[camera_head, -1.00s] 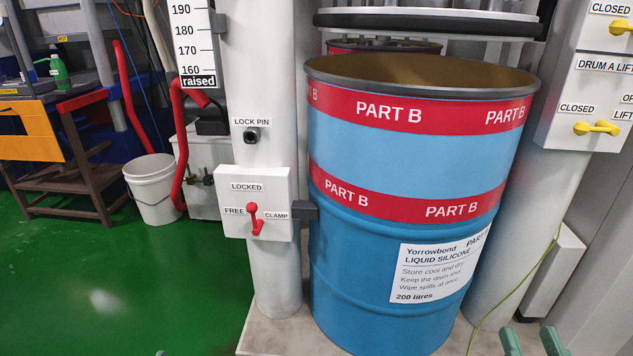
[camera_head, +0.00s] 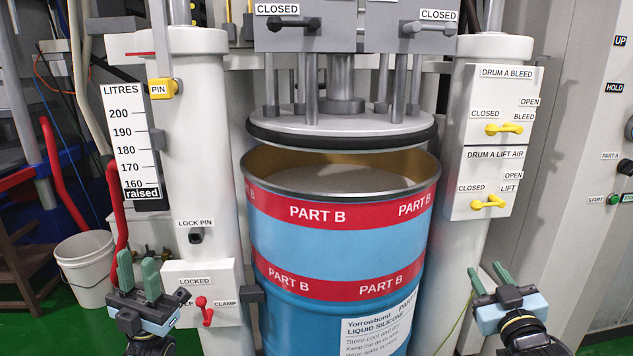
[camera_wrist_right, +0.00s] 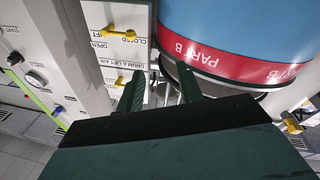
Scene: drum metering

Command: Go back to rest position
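My left gripper (camera_head: 138,277) is at the lower left in the head view, in front of the lock box with the red lever. Its two green fingers stand apart, pointing up, with nothing seen between them. My right gripper (camera_head: 490,280) is at the lower right, in front of the right white post. Its green fingers are also apart. In the right wrist view the right gripper (camera_wrist_right: 162,88) shows a gap between its fingers and holds nothing. The blue drum (camera_head: 340,235) marked PART B stands upright between the two grippers.
A round plate (camera_head: 340,125) with a black rim hangs above the open drum. The red lever (camera_head: 206,311) is on the left post's lock box (camera_head: 228,275). Yellow handles (camera_head: 503,128) are on the right panels. A white bucket (camera_head: 85,262) stands on the green floor at left.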

